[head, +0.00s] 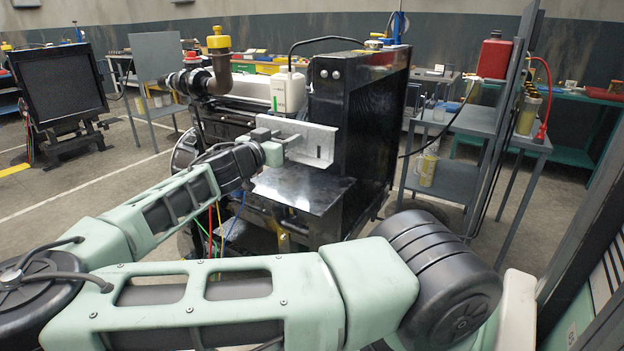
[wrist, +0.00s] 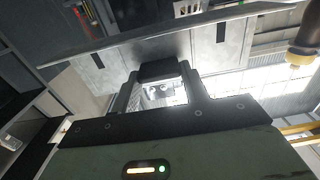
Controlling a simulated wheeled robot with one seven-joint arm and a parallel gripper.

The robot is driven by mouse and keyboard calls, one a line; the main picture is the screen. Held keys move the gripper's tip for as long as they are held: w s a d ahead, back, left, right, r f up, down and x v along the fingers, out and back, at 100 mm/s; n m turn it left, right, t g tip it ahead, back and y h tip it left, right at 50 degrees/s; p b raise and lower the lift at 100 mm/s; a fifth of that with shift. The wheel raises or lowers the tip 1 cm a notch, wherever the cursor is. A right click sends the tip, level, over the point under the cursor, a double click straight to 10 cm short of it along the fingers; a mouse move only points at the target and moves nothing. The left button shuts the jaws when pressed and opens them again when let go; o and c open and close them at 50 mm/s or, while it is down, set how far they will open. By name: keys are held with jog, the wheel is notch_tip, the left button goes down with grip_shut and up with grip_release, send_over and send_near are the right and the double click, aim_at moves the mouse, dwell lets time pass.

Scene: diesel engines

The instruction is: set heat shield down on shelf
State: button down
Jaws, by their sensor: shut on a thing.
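The heat shield (head: 315,146), a bent grey metal plate, is held up in front of the black engine housing in the head view. In the wrist view the heat shield (wrist: 185,46) spans the upper part of the picture, its long edge tilted. My gripper (head: 284,145) is shut on its near side; the fingers (wrist: 160,75) also show in the wrist view. A flat grey metal ledge (head: 303,188) on the engine lies below the shield, with a visible gap between them. I cannot tell for sure whether this ledge is the shelf.
The tall black housing (head: 362,130) stands right behind the shield. A brown pipe with a yellow cap (head: 219,65) rises to the left. A white bottle (head: 288,92) stands behind the shield.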

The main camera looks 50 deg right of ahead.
notch_tip(320, 180, down, 10)
jog(key=shift+s+d+p, duration=0.1)
jog(key=shift+s+p, duration=0.05)
jog(key=shift+p, duration=0.25)
jog(key=c, duration=0.7)
grip_release()
jog(key=shift+c, duration=0.2)
